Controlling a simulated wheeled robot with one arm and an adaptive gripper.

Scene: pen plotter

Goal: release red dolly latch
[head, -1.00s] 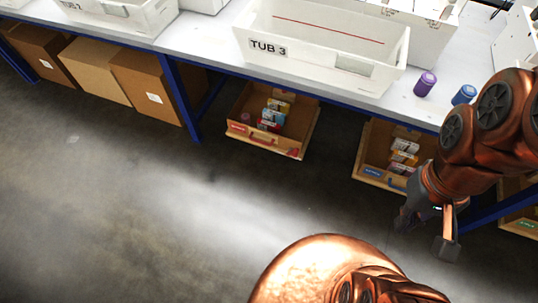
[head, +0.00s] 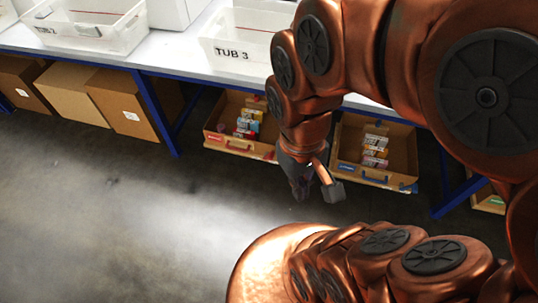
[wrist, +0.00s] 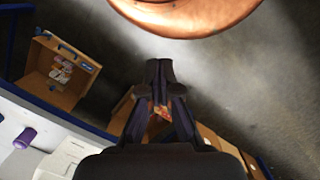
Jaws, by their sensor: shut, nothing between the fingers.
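The red dolly is a shallow brown wooden box (head: 213,139) with a red label, under the workbench in the head view. It holds several small cartons and has a front handle. A small red patch at its front right corner (head: 269,156) may be the latch; it is too small to tell. My gripper (head: 316,186) is in front of and to the right of this box, apart from it, pointing down. In the wrist view my gripper (wrist: 159,72) shows its fingers together, empty. They hide most of a brown box with reddish contents behind them.
A blue-labelled box (head: 350,172) with cartons stands right of the red one; it also shows in the wrist view (wrist: 65,90). Blue table legs (head: 158,115) and cardboard boxes (head: 122,100) are at left. White tubs (head: 222,48) stand on the bench. The front floor is clear.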

